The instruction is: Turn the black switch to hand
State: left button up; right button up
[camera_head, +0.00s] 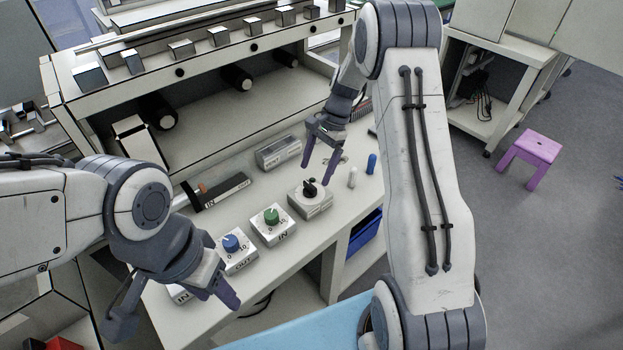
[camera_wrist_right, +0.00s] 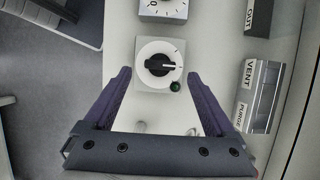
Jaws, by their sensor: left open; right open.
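The black switch (camera_head: 310,187) is a dark knob on a pale square box on the workbench. In the right wrist view the black switch (camera_wrist_right: 159,65) sits on a round white dial, its pointer lying roughly sideways, with a small green light below right. The dial's lettering is too small to read. My right gripper (camera_head: 320,165) is open just above and beside the switch. In the right wrist view its fingers (camera_wrist_right: 163,80) stand apart on either side of the box's near part, holding nothing. My left gripper (camera_head: 172,318) is open and empty at the bench's front left.
A green knob box (camera_head: 283,231) labelled IN and a blue knob box (camera_head: 240,262) labelled OUT stand left of the switch. A VENT/PURGE box (camera_head: 278,152) lies behind. White and blue pegs (camera_head: 371,164) stand to the right. A purple stool (camera_head: 533,153) is on the floor.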

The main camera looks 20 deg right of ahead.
aim_at(310, 184)
jog(key=shift+x, duration=2.15)
jog(key=c, duration=1.4)
jog(key=shift+p, duration=0.3)
jog(key=n+g+p, duration=0.1)
jog(key=n, duration=0.2)
jog(key=shift+w+n+h, duration=0.1)
jog(key=shift+n+h, duration=0.3)
jog(key=shift+w+a+n+g+h+p, duration=0.1)
jog(key=shift+n+g+h+p, duration=0.25)
jog(key=shift+n, duration=0.95)
jog(key=shift+a+n+g+h+p, duration=0.15)
jog(key=shift+n+g+h, duration=0.3)
jog(key=shift+n, duration=0.85)
jog(key=shift+d, duration=0.15)
